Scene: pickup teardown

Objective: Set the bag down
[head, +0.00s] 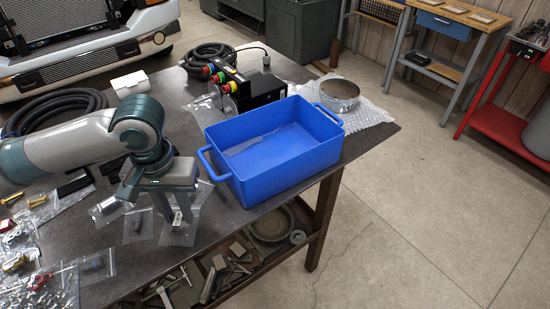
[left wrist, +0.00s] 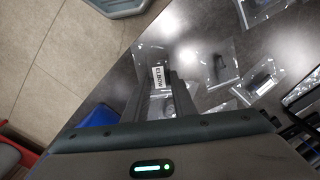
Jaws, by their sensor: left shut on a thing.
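My left gripper (head: 176,214) points down over the dark table beside the blue bin and is shut on a clear plastic bag (head: 178,235). In the left wrist view the bag's white label (left wrist: 160,77), which reads ELBOW, shows at the fingertips (left wrist: 166,82). The bag hangs below the fingers, close to the table top; I cannot tell whether it touches it. Its contents are mostly hidden. My right gripper is in neither view.
The empty-looking blue bin (head: 285,165) stands at the table's right edge. Other bags lie close by, one with a dark part (head: 138,226). Loose hardware (head: 40,285) covers the front left. A black device with colored connectors (head: 245,85) and a bubble-wrapped round part (head: 340,95) lie behind.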

